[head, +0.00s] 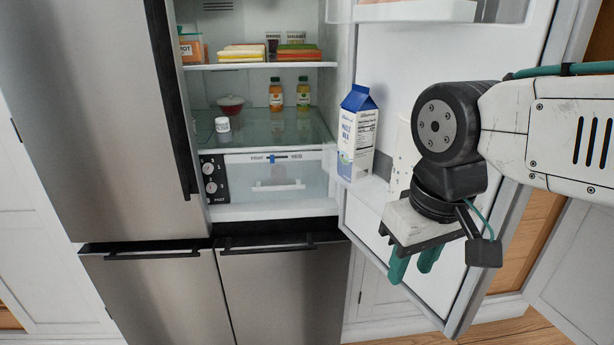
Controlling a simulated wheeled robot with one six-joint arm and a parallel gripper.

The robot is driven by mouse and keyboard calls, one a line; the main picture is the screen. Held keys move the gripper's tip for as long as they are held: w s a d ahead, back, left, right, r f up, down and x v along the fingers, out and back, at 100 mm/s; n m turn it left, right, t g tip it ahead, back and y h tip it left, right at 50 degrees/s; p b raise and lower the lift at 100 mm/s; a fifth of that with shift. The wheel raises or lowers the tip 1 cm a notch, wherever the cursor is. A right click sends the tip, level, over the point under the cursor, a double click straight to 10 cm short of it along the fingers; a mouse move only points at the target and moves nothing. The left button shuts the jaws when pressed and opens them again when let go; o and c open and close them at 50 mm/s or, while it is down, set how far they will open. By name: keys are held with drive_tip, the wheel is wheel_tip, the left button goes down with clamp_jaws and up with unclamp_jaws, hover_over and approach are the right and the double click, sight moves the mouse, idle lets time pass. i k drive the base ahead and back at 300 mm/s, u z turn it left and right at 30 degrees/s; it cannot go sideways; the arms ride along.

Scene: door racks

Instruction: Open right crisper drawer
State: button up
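The right crisper drawer (275,185) is at the bottom of the open right fridge compartment. It has a clear front and a white handle bar (277,187), and it sits shut under the glass shelf. A slider strip (276,157) runs above it. Something pale inside it is unclear. My gripper (413,267) hangs at the right, pointing down in front of the open right fridge door (390,60). Its two green fingers are slightly apart with nothing between them. It is well to the right of the drawer and touches nothing visible.
The left fridge door (100,110) is beside the compartment and hides its left part. A milk carton (357,133) stands in the right door's shelf, between my gripper and the drawer. Bottles (276,95) and a red bowl (231,104) stand on the glass shelf. Lower freezer drawers (283,290) are shut.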

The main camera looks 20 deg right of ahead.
sight(235, 161)
drive_tip(key=u, duration=1.7)
drive_tip(key=i, duration=0.95)
drive_tip(key=z, duration=1.65)
